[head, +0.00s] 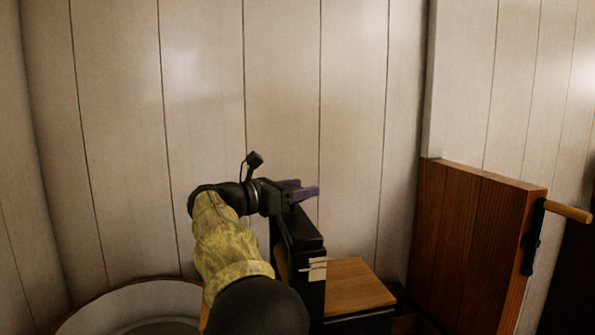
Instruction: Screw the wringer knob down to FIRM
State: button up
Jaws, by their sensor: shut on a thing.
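My gripper (304,190), with purple fingers, is at the top of a black upright frame (300,234), which looks like the wringer's. It lies nearly level, with its fingers pointing right. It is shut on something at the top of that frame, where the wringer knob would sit. The knob itself is hidden behind the fingers and wrist. A small pale plate (317,269) with dark marks is on the front of the frame. Its lettering is too small to read, and I cannot tell which mark the setting is at.
A wooden board with a black edge (356,286) lies right of the frame. A round pale tub (130,300) is at lower left. A plank wall (282,90) closes the back.

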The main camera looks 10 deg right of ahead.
jog(key=shift+s+r+m+g+h+p, duration=0.15)
jog(key=shift+m+g+p, duration=0.75)
jog(key=shift+p, duration=1.3)
jog(key=shift+s+r+m+g+h+p, duration=0.15)
jog(key=shift+m+g+p, duration=0.3)
jog(key=shift+g+p, duration=1.35)
jog(key=shift+r+m+g+h+p, duration=0.15)
jog(key=shift+m+g+p, duration=0.5)
jog(key=shift+p, duration=2)
jog(key=shift+f+p, duration=0.15)
jog(key=shift+p, duration=0.5)
jog(key=m+g+p, duration=0.1)
jog(key=g+p, duration=0.1)
jog(key=p, duration=0.2)
jog(key=m+g+p, duration=0.1)
jog(key=p, duration=0.4)
jog(key=m+g+y+p, duration=0.1)
jog(key=m+g+p, duration=0.1)
jog(key=p, duration=0.2)
jog(key=shift+s+g, duration=0.3)
jog(key=shift+g, duration=0.05)
jog(key=m+g+p, duration=0.1)
jog(key=p, duration=0.4)
jog(key=shift+f+y, duration=0.15)
jog(key=shift+y, duration=0.1)
jog(key=shift+s+f+m+g+y+p, duration=0.1)
jog(key=shift+f+m+g+y+p, duration=0.2)
jog(key=shift+g+p, duration=0.55)
jog(key=shift+t, duration=0.25)
jog(key=o, duration=1)
